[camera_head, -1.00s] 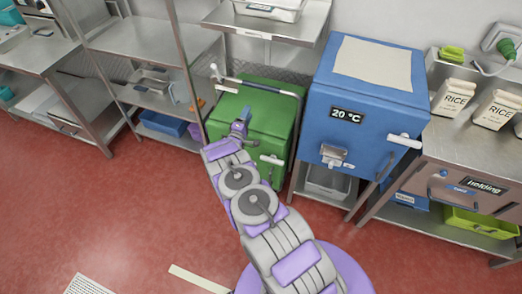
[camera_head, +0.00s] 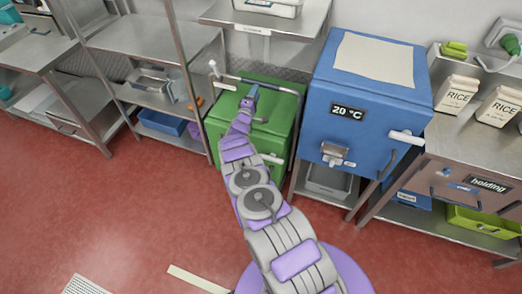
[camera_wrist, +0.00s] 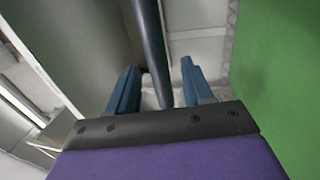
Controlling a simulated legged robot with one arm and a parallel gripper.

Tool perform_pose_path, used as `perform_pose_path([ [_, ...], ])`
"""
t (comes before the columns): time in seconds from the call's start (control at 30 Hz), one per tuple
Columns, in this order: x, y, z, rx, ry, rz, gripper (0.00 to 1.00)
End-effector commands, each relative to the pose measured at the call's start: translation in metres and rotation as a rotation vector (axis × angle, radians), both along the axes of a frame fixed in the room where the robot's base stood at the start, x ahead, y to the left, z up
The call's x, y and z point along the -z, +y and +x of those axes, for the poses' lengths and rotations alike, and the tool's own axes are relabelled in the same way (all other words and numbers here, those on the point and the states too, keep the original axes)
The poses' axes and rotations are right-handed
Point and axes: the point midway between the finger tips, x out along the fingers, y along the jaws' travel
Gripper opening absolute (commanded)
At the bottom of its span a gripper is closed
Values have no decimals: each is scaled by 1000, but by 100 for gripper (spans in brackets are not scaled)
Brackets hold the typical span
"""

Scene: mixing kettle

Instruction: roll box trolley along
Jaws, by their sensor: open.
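The green box trolley (camera_head: 278,135) stands against the back wall between the metal shelf rack and the blue box. A grey handle bar (camera_head: 284,90) runs along its top far edge. My gripper (camera_head: 253,91) is above the trolley's top, close to that bar. In the wrist view my gripper (camera_wrist: 158,66) is open, with blue fingers on either side of a dark bar (camera_wrist: 149,40). The bar passes between the fingers, nearer the left one; I cannot tell whether it touches. Green trolley surfaces (camera_wrist: 285,75) fill the right side. My arm hides part of the trolley's front.
A blue box labelled 20 °C (camera_head: 365,115) stands close on the trolley's right. A metal shelf rack (camera_head: 150,45) is on its left. A wall shelf (camera_head: 300,22) overhangs behind the trolley. The red floor (camera_head: 110,215) in front is mostly clear.

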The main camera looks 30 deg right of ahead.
Motion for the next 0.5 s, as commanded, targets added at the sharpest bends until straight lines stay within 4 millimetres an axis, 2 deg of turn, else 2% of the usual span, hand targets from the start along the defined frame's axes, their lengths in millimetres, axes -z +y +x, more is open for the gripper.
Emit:
perform_pose_path([
  [0.27,-4,-25,18,1,-7,-2,51],
  [0.5,-6,-33,26,3,-2,0,51],
])
